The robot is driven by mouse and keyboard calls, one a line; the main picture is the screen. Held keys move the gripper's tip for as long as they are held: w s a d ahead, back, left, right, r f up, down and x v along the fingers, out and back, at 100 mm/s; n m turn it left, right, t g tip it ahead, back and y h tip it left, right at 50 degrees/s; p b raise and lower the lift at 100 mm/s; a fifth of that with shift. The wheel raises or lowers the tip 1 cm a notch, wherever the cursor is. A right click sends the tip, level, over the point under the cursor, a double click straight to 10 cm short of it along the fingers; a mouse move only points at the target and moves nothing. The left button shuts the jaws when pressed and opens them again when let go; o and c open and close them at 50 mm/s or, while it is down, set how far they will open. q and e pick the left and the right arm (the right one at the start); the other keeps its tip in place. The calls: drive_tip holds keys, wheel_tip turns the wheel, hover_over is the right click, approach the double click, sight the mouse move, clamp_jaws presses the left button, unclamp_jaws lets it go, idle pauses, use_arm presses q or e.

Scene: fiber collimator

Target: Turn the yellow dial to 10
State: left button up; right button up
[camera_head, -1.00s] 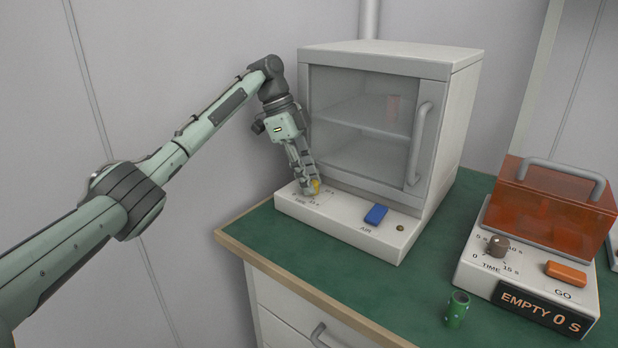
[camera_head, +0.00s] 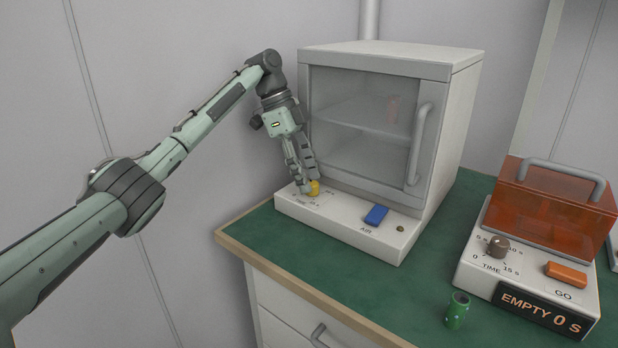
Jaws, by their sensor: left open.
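The yellow dial (camera_head: 314,188) sits on the left part of the white front panel (camera_head: 346,226) of a glass-doored cabinet (camera_head: 372,130). My left gripper (camera_head: 305,188) is open and points down at the dial. One finger is at the dial's left and the other is behind or beside it. I cannot tell whether a finger touches the dial. The small scale marks around the dial are partly hidden and too small to read, so its setting cannot be told. My right gripper does not show.
A blue AIR button (camera_head: 376,215) is right of the dial on the same panel.

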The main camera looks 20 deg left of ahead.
use_arm(q)
drive_tip(key=v, duration=0.7)
drive_tip(key=shift+c, duration=0.2)
